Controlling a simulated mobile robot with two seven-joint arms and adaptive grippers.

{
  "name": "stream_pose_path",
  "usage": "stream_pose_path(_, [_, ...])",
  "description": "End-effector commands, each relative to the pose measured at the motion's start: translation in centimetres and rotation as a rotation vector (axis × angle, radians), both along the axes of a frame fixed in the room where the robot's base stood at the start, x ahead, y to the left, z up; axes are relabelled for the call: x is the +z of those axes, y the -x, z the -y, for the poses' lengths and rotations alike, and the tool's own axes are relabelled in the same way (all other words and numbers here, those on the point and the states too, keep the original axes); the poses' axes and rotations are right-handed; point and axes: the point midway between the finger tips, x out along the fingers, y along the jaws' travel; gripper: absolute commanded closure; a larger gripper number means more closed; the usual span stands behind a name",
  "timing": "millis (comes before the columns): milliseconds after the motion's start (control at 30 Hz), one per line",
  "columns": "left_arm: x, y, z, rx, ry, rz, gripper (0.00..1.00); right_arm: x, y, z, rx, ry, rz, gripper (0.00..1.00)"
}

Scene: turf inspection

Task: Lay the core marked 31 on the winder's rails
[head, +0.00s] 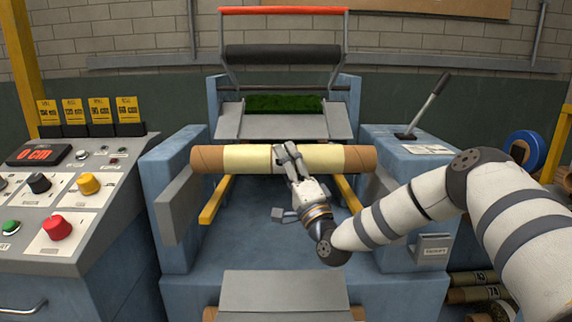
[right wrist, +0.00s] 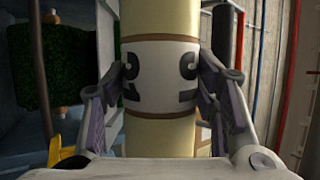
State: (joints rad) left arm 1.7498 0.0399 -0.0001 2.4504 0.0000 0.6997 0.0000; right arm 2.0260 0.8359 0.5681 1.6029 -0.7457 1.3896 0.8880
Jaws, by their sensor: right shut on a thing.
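A long core (head: 235,158) with brown ends and a cream middle lies level across the winder (head: 180,225), over its two yellow rails (head: 216,200). I cannot tell whether it touches the rails. My right gripper (head: 287,153) is shut on the core near its middle. In the right wrist view, the fingers (right wrist: 174,85) press on both sides of the core (right wrist: 160,135), at a white band with dark digits. The digits are partly hidden, so I cannot read the number. My left gripper is not in view.
A control panel (head: 60,205) with knobs stands at the left. A lever (head: 428,105) stands on the right housing. Cores marked 43 and 74 (head: 466,295) lie low at the right. Green turf (head: 283,103) shows behind the core, and a sloped grey plate (head: 283,290) is in front.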

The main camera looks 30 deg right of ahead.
Motion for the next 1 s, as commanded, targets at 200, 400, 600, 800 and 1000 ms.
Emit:
stream_pose_path(200, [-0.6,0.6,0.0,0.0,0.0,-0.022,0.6,-1.6,-0.1,0.0,0.0,-0.001,-0.005,0.91])
stream_pose_path(400, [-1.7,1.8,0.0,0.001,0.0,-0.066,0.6,-4.4,-0.1,0.0,0.0,0.0,-0.008,0.91])
stream_pose_path(600, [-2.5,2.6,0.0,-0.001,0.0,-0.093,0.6,-6.0,0.0,0.0,-0.001,-0.001,-0.004,0.91])
stream_pose_path(800, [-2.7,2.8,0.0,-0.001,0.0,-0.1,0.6,-6.3,0.0,0.0,0.0,-0.001,0.002,0.91])
stream_pose_path(1000, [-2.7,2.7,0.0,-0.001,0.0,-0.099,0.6,-6.2,0.0,0.0,0.0,-0.001,0.004,0.91])
